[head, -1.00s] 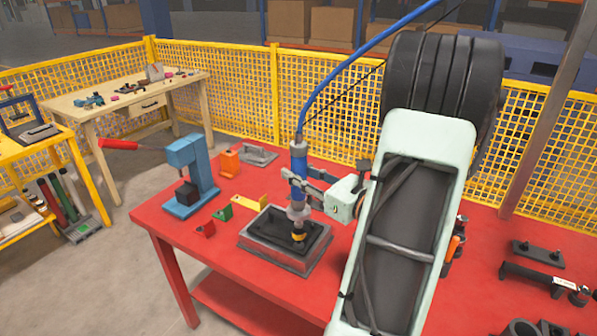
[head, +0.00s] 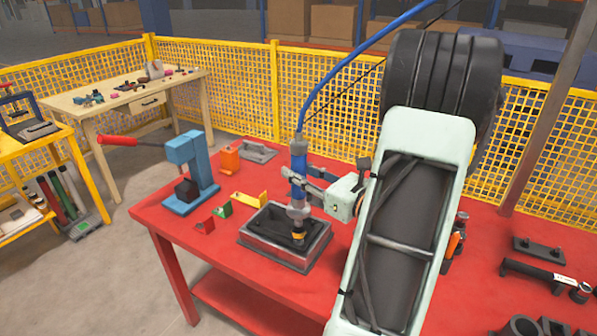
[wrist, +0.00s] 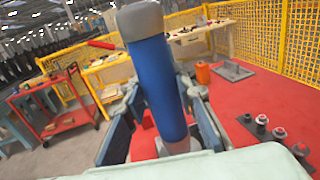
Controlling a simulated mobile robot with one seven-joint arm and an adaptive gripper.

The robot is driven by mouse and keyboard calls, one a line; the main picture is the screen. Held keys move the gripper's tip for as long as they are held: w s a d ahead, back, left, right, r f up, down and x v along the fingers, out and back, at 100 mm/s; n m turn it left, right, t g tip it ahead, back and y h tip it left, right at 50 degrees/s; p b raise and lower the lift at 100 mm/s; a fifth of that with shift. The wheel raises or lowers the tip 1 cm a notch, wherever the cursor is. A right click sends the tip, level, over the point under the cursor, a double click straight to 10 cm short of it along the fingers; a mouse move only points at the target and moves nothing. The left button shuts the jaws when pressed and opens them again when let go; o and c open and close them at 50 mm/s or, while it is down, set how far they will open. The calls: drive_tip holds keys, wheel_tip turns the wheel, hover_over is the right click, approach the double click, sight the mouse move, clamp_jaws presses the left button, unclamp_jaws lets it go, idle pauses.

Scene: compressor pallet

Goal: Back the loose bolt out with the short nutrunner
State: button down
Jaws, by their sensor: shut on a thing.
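The blue short nutrunner (head: 298,166) stands about upright in the head view, with a blue hose rising from its top. My gripper (head: 297,184) is shut around its body. In the wrist view the nutrunner's blue body (wrist: 155,85) fills the middle between my gripper's fingers (wrist: 165,135). Its lower end, with a yellow-orange band (head: 298,236), reaches down to the dark part inside a grey tray-like fixture (head: 272,258). The loose bolt cannot be made out; the tool's end covers that spot. I cannot tell whether the tool touches it.
A blue press with a red handle (head: 184,150) stands left on the red table (head: 165,215). Small red, green and yellow brackets (head: 248,199) lie near the fixture. An orange block (head: 229,160) stands behind. Black fittings (head: 540,250) lie at right. Yellow mesh fencing (head: 230,90) runs behind.

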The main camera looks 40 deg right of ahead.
drive_tip(key=shift+f+b, duration=0.95)
drive_tip(key=shift+f, duration=0.15)
drive_tip(key=shift+s+a+f, duration=0.25)
drive_tip(key=shift+s, duration=0.05)
idle(2.3)
drive_tip(key=shift+r, duration=0.15)
drive_tip(key=shift+w+d+r+p, duration=0.1)
drive_tip(key=shift+w+r+p, duration=0.05)
drive_tip(key=shift+r+p, duration=0.45)
drive_tip(key=shift+w+d+r+p, duration=0.1)
drive_tip(key=shift+r+p, duration=0.35)
drive_tip(key=shift+r, duration=0.1)
drive_tip(key=shift+w+r+p, duration=0.1)
drive_tip(key=shift+r+p, duration=0.75)
drive_tip(key=shift+r, duration=0.5)
